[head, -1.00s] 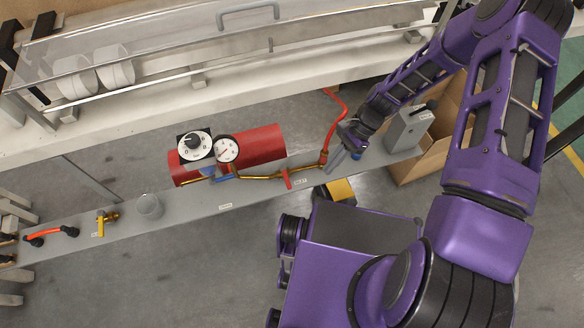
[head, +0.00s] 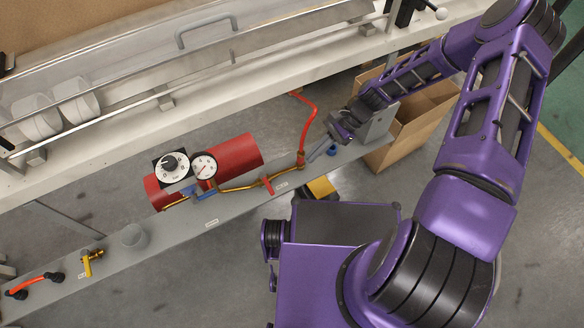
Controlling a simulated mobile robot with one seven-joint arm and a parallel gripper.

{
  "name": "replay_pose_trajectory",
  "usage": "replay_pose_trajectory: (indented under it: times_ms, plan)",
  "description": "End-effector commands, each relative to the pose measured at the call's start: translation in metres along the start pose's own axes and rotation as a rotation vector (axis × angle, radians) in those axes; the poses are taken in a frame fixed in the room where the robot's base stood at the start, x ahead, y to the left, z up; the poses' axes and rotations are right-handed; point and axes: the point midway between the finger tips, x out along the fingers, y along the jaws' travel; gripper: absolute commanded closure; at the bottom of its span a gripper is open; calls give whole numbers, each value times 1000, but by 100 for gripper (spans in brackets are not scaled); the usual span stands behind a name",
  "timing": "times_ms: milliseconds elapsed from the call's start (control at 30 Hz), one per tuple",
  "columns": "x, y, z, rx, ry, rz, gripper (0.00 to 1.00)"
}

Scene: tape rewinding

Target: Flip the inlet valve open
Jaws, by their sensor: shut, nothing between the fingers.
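A brass pipe (head: 240,188) runs along the grey beam to the red hose. A small red lever (head: 267,185) sits on this pipe, crosswise to it, beside a white label (head: 282,186) too small to read for certain. I take this to be the inlet valve. My gripper (head: 313,156) is shut and empty, just right of the hose's lower end and above the beam. It is apart from the red lever, to its upper right.
The red hose (head: 309,115) rises close left of my gripper. A red tank (head: 235,160), a gauge (head: 203,166) and a black-and-white dial (head: 171,166) stand left of the lever. A grey box (head: 376,125) and an open carton (head: 410,135) are at right.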

Motion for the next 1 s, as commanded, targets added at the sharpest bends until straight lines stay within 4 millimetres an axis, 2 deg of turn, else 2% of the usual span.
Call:
replay_pose_trajectory:
  times_ms: [500,700,1000]
  plan:
    - [100,1,3,-1,-4,2,100]
    - [117,0,23,-1,-1,1,100]
    - [123,0,29,0,0,1,100]
